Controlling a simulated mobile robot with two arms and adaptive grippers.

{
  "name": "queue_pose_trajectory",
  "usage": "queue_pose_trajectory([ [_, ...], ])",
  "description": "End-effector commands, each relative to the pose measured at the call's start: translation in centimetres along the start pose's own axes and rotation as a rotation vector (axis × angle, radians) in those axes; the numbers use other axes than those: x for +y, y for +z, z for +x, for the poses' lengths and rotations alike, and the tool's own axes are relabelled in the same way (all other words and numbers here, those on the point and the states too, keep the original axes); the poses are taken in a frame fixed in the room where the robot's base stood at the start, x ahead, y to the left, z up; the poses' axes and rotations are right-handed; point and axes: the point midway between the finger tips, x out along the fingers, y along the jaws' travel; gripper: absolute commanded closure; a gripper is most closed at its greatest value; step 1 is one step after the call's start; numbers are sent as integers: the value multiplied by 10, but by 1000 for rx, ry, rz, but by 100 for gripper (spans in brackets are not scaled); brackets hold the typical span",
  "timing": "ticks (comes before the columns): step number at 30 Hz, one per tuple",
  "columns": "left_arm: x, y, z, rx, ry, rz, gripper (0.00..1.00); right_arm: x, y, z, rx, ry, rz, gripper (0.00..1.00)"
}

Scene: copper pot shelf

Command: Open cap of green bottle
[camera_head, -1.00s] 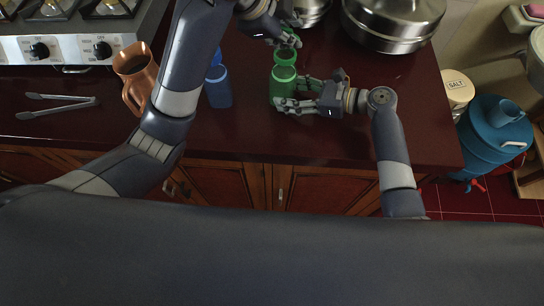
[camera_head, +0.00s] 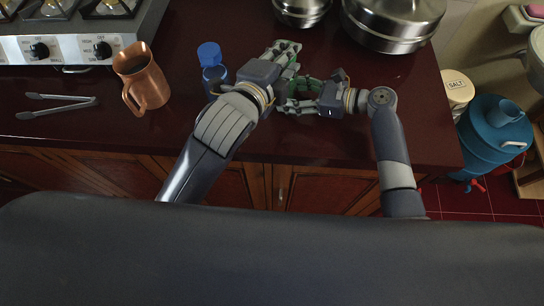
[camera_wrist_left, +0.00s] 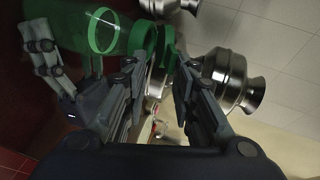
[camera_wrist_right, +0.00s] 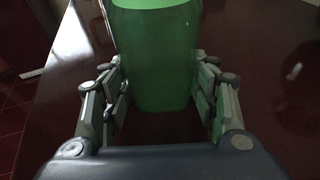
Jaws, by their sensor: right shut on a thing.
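The green bottle (camera_wrist_right: 155,60) stands upright between the fingers of my right gripper (camera_wrist_right: 158,95), which is shut on its body. In the left wrist view, the bottle (camera_wrist_left: 68,25) is at upper left, and a bright green ring at its neck shows. The green cap (camera_wrist_left: 144,38) appears beside that ring, near the fingertips of my left gripper (camera_wrist_left: 155,62). The left fingers are spread apart; whether they touch the cap is unclear. In the head view, my left gripper (camera_head: 284,60) hides most of the bottle, and my right gripper (camera_head: 305,92) is on its right.
A blue bottle with a blue cap (camera_head: 209,54) stands left of my left gripper. A copper jug (camera_head: 143,78), metal tongs (camera_head: 57,104) and a stove (camera_head: 70,45) are farther left. Steel pots (camera_head: 393,22) stand at the back. The counter (camera_head: 340,145) is clear in front.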

Motion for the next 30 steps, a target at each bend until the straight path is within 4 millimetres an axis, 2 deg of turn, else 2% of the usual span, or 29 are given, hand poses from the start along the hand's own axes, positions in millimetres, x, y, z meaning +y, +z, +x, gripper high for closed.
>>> queue_pose_trajectory([
  [20,31,1,1,0,-295,126,74,1,-2,0,3,2,3,59],
  [30,51,2,-64,2,-297,128,74,1,-2,0,3,1,3,59],
])
